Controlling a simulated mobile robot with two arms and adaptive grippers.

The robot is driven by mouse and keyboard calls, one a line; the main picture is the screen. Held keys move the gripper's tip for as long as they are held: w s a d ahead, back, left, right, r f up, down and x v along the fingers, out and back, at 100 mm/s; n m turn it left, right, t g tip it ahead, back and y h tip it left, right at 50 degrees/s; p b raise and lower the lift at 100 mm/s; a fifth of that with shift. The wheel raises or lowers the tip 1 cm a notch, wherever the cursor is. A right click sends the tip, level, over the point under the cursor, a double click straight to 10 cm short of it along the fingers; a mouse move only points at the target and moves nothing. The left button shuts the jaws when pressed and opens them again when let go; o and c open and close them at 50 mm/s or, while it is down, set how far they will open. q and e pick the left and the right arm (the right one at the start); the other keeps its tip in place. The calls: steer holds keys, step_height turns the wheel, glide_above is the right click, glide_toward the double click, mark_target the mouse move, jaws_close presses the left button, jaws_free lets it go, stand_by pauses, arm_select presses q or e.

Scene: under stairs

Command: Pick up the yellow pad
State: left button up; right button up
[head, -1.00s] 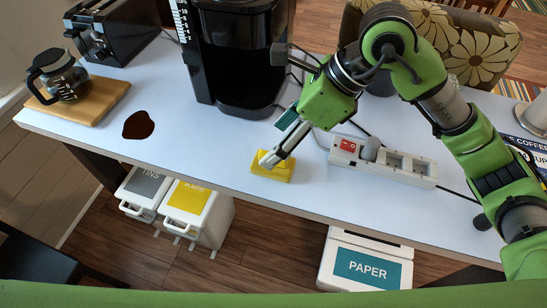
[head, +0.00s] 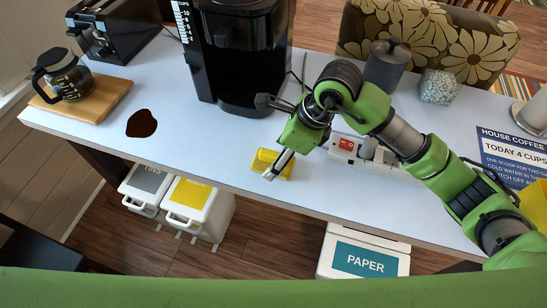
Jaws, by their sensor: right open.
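The yellow pad (head: 263,158) lies on the light worktop (head: 200,150) near its front edge, left of the power strip. My right gripper (head: 271,174) reaches down over the pad from the upper right. Its jaws are open; a pale finger crosses in front of the pad and hides part of it. The pad looks still on the worktop; whether the fingers touch it I cannot tell. My left gripper is not in view.
A black coffee machine (head: 238,55) stands behind the pad. A white power strip (head: 345,150) lies to the right, partly under my arm. A dark spill (head: 141,124), a board with a glass pot (head: 65,80) and a toaster (head: 112,30) are at left.

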mark_target(271, 154)
steer(key=shift+x, duration=1.45)
steer(key=shift+r, duration=0.1)
steer(key=c, duration=1.2)
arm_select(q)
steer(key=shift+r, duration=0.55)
arm_select(e)
steer(key=shift+w, duration=0.1)
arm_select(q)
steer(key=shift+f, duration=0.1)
